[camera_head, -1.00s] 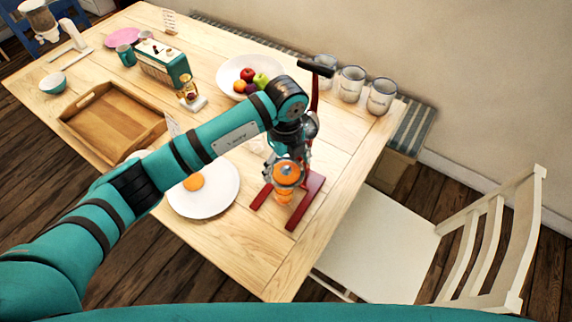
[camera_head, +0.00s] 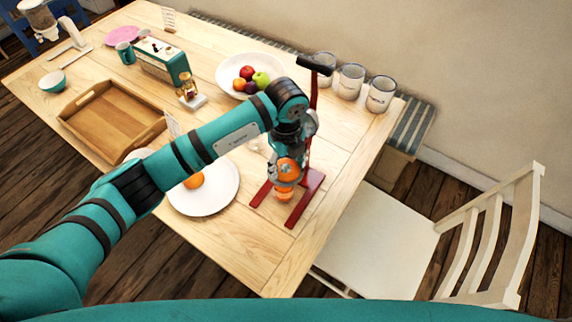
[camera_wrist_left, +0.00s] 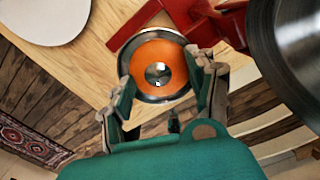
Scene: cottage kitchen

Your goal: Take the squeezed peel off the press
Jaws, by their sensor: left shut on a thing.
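The orange peel (camera_head: 290,168) is at the red press (camera_head: 312,185), at the end of my left arm. In the left wrist view the peel (camera_wrist_left: 143,58) is a round orange shape inside a metal rim, with a shiny metal piece at its middle. The fingers of my left gripper (camera_wrist_left: 165,84) are on either side of it, shut on it. I cannot tell whether it is clear of the metal cup. Orange shows below, above the press base. The gripper hides part of the press. My right gripper is in neither view.
A white plate (camera_head: 213,200) with an orange piece (camera_head: 194,181) lies left of the press. A fruit bowl (camera_head: 228,75), several mugs (camera_head: 349,81) and a wooden tray (camera_head: 108,122) stand farther off. A white chair (camera_head: 385,245) is at right. The table front is clear.

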